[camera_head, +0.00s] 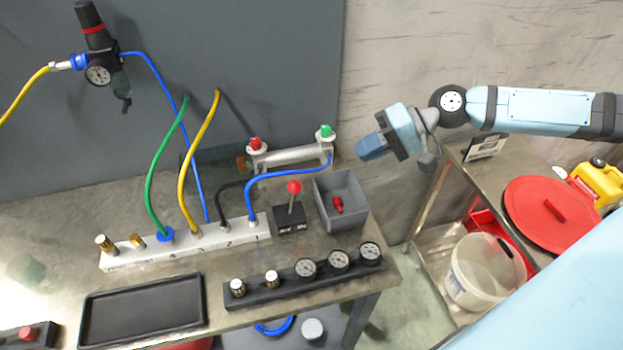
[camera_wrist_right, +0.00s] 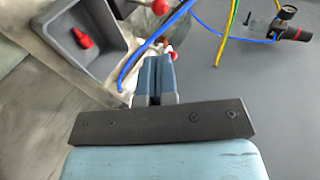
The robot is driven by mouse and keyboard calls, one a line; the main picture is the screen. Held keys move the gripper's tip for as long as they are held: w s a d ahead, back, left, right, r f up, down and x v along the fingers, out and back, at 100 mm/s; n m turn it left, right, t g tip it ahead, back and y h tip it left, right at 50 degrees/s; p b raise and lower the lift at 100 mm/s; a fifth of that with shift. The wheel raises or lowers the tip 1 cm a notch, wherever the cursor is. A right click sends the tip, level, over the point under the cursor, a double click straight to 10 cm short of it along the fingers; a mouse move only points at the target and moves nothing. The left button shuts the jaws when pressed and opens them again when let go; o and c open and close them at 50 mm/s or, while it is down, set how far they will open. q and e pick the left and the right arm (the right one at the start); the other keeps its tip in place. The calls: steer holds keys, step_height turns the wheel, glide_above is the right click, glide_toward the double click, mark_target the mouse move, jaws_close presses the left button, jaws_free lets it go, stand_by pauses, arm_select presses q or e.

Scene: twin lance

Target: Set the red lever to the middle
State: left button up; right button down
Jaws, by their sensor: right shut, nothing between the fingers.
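The red lever (camera_head: 294,188) is a red ball on a thin metal stick, rising from a small black box (camera_head: 290,218) on the bench. The stick looks close to upright in the head view, with its ball slightly right of its foot. The red ball also shows at the top edge of the right wrist view (camera_wrist_right: 160,6). My right gripper (camera_head: 362,150) is shut and empty, in the air to the right of the lever and above the grey bin. Its two blue fingers lie together in the right wrist view (camera_wrist_right: 155,58). My left gripper is not in view.
A grey bin (camera_head: 325,208) with a red part stands right of the lever. Behind is a cylinder (camera_head: 290,157) with red and green fittings. A white manifold (camera_head: 120,256) with hoses stands left, a black gauge bar (camera_head: 250,298) in front. A blue hose passes close behind the lever.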

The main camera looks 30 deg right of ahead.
mark_target(293, 183)
steer(key=p+x, duration=0.1)
steer(key=x, duration=1.1)
steer(key=shift+w+a+f+p, duration=0.1)
steer(key=shift+a+f+p, duration=0.05)
steer(key=shift+a+p, duration=0.25)
steer(key=shift+a+p, duration=0.1)
steer(key=shift+p, duration=0.35)
steer(key=p, duration=0.1)
steer(key=a+r+p, duration=0.1)
steer(key=p, duration=0.1)
steer(key=shift+w+a, duration=0.2)
steer(key=shift+a, duration=0.1)
steer(key=shift+f, duration=0.2)
